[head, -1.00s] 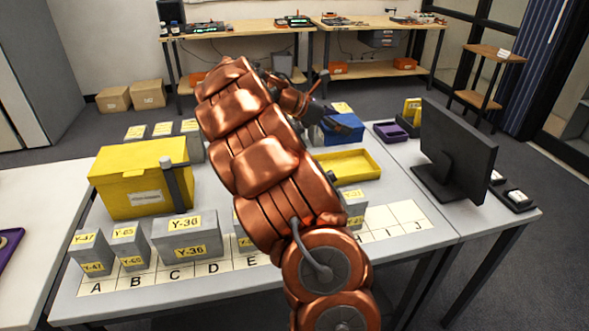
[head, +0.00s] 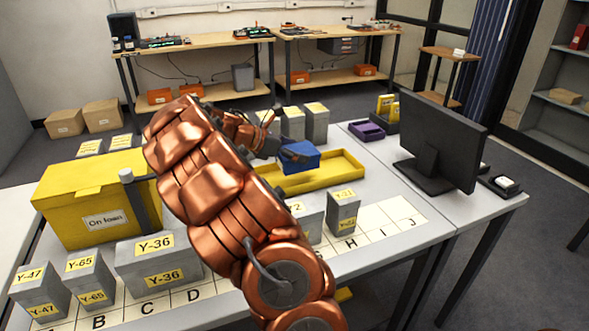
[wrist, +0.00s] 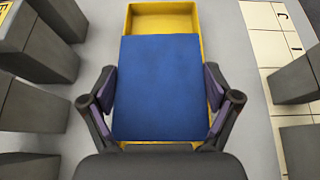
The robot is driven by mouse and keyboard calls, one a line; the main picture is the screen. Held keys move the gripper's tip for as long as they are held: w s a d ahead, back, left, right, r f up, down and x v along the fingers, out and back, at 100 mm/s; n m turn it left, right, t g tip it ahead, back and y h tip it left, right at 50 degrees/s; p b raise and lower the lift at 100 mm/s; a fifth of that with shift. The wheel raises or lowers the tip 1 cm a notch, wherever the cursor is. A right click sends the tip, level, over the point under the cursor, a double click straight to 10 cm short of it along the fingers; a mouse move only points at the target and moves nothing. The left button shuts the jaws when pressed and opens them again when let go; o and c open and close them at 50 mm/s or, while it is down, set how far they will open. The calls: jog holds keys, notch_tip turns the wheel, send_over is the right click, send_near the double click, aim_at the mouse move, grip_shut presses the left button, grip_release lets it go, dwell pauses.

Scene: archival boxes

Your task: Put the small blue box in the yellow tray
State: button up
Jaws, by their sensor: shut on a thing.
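The small blue box (head: 299,157) is held in my gripper (head: 285,152), above the near-left part of the yellow tray (head: 345,163) in the head view. In the wrist view the blue box (wrist: 168,90) sits between the two fingers of my gripper (wrist: 160,104), which press on its sides. The yellow tray (wrist: 165,18) lies below it and shows beyond its far end and along its right side. The box hides much of the tray floor. I cannot tell the exact gap between box and tray.
Grey boxes stand on both sides of the tray, such as one labelled Y-36 (head: 158,262) at front left. A large yellow box (head: 95,200) stands at left. A monitor (head: 440,145) stands right of the tray. A lettered strip (head: 385,228) runs along the front.

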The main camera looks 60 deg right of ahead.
jog(key=shift+f, duration=2.4)
jog(key=o, duration=1.1)
jog(key=shift+f, duration=0.1)
jog(key=v, duration=1.2)
